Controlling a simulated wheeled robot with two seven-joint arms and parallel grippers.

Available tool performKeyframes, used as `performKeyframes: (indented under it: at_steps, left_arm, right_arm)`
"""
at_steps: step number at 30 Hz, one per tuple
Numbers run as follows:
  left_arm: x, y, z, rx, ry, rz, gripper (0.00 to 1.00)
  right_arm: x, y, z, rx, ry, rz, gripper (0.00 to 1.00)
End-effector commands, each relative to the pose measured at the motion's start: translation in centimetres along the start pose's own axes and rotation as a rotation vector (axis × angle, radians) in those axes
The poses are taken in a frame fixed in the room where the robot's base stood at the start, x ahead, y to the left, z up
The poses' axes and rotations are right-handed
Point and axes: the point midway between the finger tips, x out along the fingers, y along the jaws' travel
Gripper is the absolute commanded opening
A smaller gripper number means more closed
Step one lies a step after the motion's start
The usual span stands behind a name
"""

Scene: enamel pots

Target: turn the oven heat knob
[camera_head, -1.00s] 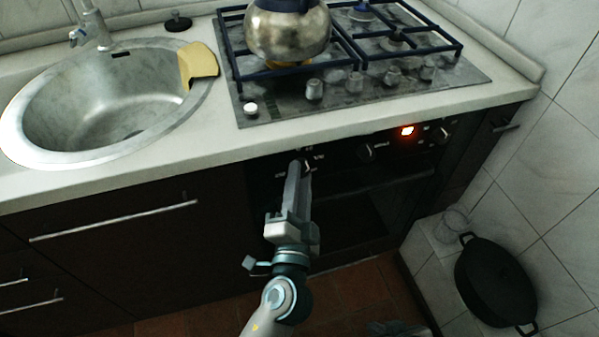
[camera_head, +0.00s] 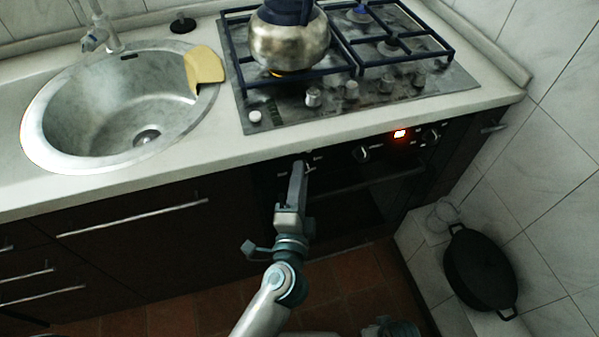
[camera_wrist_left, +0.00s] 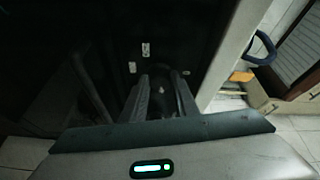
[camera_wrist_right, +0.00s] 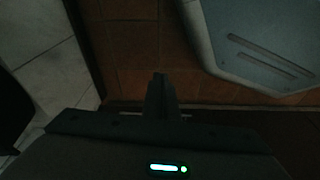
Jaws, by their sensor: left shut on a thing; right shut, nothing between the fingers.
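The oven's dark front panel (camera_head: 335,160) runs under the counter edge. Its left knob is at my left gripper (camera_head: 299,167), mostly hidden behind the fingers. My left gripper is shut on this knob. In the left wrist view the two fingers (camera_wrist_left: 161,88) reach to the dark panel, with a small pale spot between them and pale marks around. Two other knobs show on the panel, a middle knob (camera_head: 361,154) and a right knob (camera_head: 431,136). My right gripper (camera_wrist_right: 161,77) is shut and empty, above the brown floor tiles in the right wrist view.
A lit red display (camera_head: 400,134) sits between the other knobs. The oven handle (camera_head: 365,184) runs below the panel. A metal kettle (camera_head: 290,45) stands on the hob (camera_head: 440,88) above. A black pot (camera_head: 480,268) stands on a low tiled ledge at right.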

Motion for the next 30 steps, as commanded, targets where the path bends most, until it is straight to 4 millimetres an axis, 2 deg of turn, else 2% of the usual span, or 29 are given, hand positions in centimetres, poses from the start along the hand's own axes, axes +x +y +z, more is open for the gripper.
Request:
performKeyframes:
  at_steps: [6,10,22,30]
  left_arm:
    - [-0.1,-0.4,-0.4,0.062,0.000,0.031,0.04]
    - [-0.1,-0.4,-0.4,0.100,-0.003,0.047,0.04]
    - [-0.1,-0.2,-0.3,0.182,-0.009,0.082,0.04]
    - [-0.1,-0.1,-0.3,0.200,-0.010,0.089,0.04]
  right_arm:
    - [2.8,0.0,1.8,0.000,0.011,-0.002,0.00]
    - [3.6,-0.3,2.0,-0.002,0.047,-0.004,0.00]
    - [3.6,-1.8,-0.1,-0.012,0.185,-0.019,0.00]
    - [3.5,-2.1,-0.6,-0.014,0.216,-0.022,0.00]
